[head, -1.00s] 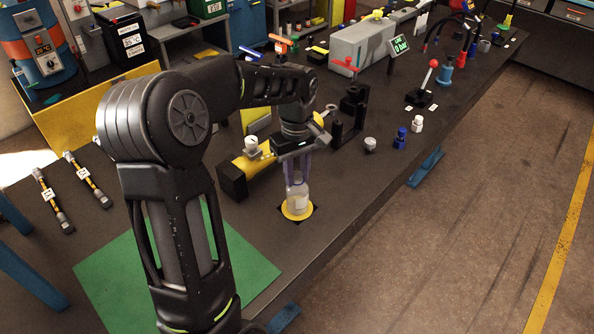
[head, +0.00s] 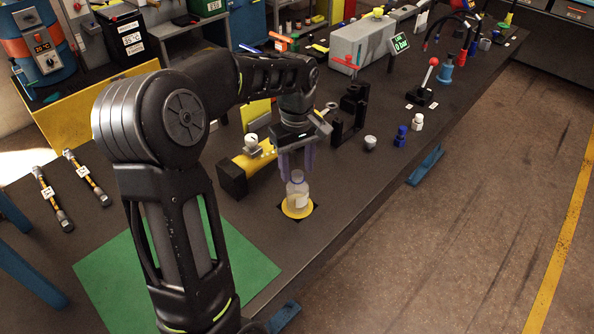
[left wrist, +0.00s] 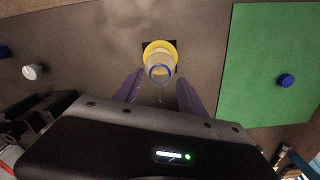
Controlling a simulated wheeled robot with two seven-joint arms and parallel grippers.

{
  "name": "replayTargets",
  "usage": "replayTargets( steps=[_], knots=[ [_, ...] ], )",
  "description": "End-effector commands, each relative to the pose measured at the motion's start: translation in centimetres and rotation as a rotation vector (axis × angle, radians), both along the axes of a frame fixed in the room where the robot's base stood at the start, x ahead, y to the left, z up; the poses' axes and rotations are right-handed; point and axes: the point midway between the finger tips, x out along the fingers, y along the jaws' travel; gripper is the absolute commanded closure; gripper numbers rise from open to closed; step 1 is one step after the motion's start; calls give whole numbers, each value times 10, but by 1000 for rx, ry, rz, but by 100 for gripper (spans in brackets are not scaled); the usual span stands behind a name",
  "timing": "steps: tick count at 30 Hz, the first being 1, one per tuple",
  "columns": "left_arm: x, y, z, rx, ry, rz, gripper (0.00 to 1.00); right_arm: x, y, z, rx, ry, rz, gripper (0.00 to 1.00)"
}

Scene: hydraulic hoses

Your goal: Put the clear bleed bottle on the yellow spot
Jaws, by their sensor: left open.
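The clear bleed bottle (head: 297,190) stands upright on the yellow spot (head: 299,213) near the bench's front edge. In the left wrist view the bottle (left wrist: 160,73) is seen from above, with the yellow spot (left wrist: 160,47) showing around and beyond it. My left gripper (head: 296,174) is open, with its purple fingers just behind and above the bottle. In the left wrist view the fingers of the left gripper (left wrist: 159,92) are spread apart, and the bottle lies beyond their tips, between their lines. My right gripper is not in view.
A green mat (head: 245,262) lies left of the spot, partly behind my arm. A black stand (head: 352,108), a blue fitting (head: 401,136) and a white fitting (head: 417,122) stand further right. The bench front edge is close.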

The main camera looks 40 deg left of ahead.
Motion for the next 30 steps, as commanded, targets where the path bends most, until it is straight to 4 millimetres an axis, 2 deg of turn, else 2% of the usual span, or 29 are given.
replayTargets(
  steps=[11, 12, 15, 19, 30],
  knots=[
    [0, 0, 76, 1, -5, 0, 52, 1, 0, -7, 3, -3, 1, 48],
    [0, 0, 87, 1, -4, 0, 52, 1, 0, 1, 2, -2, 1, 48],
    [-1, 0, 99, 0, -1, 0, 52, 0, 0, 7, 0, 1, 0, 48],
    [0, 0, 105, 0, -1, 0, 52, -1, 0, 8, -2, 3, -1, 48],
    [-1, 0, 104, 0, 0, 0, 52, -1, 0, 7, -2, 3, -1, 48]
  ],
)
